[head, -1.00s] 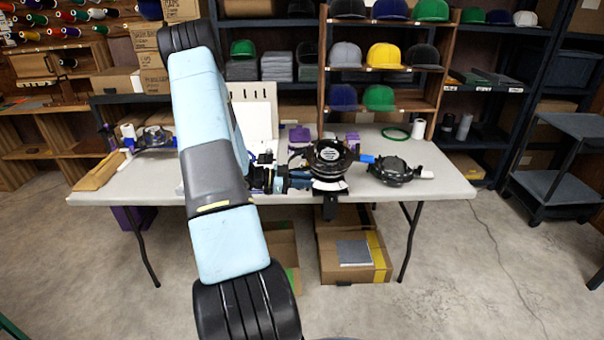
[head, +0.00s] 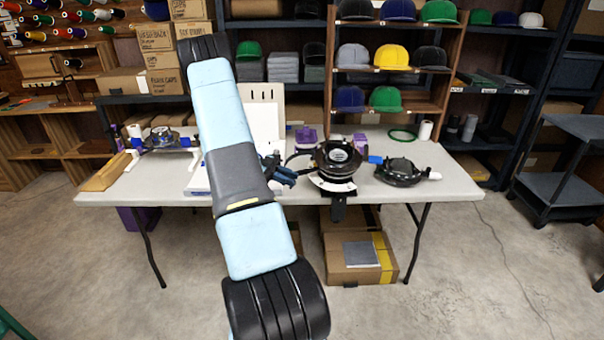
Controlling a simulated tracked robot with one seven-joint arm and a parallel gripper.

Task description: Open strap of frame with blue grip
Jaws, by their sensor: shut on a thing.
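A black round frame (head: 338,160) sits on a stand at the table's front edge, in the middle of the head view. A thin dark strap (head: 293,156) curves out from its left side toward my gripper (head: 284,171). My gripper is left of the frame, partly behind my arm. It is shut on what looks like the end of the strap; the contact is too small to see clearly. Another black round frame (head: 400,172) lies flat to the right, with a blue grip (head: 375,159) at its left side. A third frame with blue parts (head: 165,139) stands at the left.
The grey-white table (head: 450,185) carries these things. A white panel (head: 264,115) stands behind my arm. A green ring (head: 402,135) and a white roll (head: 425,130) lie at the back right. Shelves with caps (head: 387,56) stand behind. The table's right front corner is clear.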

